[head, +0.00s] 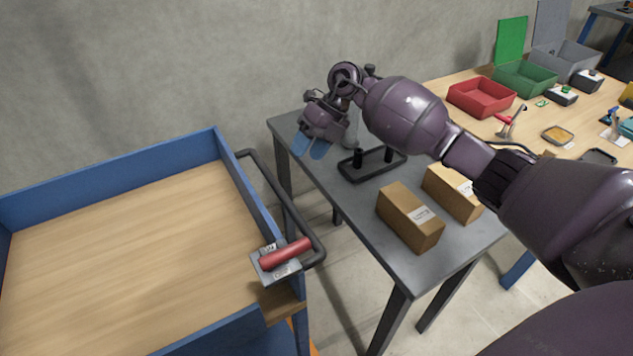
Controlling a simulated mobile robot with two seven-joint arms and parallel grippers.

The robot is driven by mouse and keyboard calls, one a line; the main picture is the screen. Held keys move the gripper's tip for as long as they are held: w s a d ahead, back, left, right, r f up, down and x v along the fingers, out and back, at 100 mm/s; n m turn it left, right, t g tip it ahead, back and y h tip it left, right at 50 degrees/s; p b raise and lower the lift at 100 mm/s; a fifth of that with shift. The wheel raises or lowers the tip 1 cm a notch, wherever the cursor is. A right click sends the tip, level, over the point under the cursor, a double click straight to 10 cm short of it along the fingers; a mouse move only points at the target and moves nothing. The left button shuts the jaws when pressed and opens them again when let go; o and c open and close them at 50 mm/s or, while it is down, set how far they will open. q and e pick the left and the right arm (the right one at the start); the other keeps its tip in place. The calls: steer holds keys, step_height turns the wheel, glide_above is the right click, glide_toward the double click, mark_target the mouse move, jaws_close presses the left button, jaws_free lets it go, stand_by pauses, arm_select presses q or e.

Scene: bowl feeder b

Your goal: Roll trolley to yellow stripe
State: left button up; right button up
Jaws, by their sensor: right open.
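The trolley (221,143) is at the left, a blue-walled cart with a bare wooden deck. A dark push handle (279,193) runs along its right side. A red lever on a grey bracket (285,254) sits at the near end of that handle. My right gripper (312,147) is open, with blue fingertips pointing down above the far left end of the grey table, apart from the trolley and its handle. My left gripper is not in view. The yellow stripe cannot be made out in the view.
A grey table (376,228) stands right of the trolley with a black stand (372,164) and two cardboard boxes (410,217) (453,192) on it. Behind it, a wooden bench holds red (481,97), green (525,78) and grey bins (567,62). A narrow floor gap separates trolley and table.

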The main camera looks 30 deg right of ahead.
mark_target(283, 191)
arm_select(q)
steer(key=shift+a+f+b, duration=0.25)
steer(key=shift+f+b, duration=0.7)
steer(key=shift+b, duration=0.05)
arm_select(e)
steer(key=shift+m, duration=0.4)
steer(key=x, duration=1.1)
steer(key=shift+a+f, duration=0.1)
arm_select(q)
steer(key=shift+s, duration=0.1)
arm_select(e)
jaws_close()
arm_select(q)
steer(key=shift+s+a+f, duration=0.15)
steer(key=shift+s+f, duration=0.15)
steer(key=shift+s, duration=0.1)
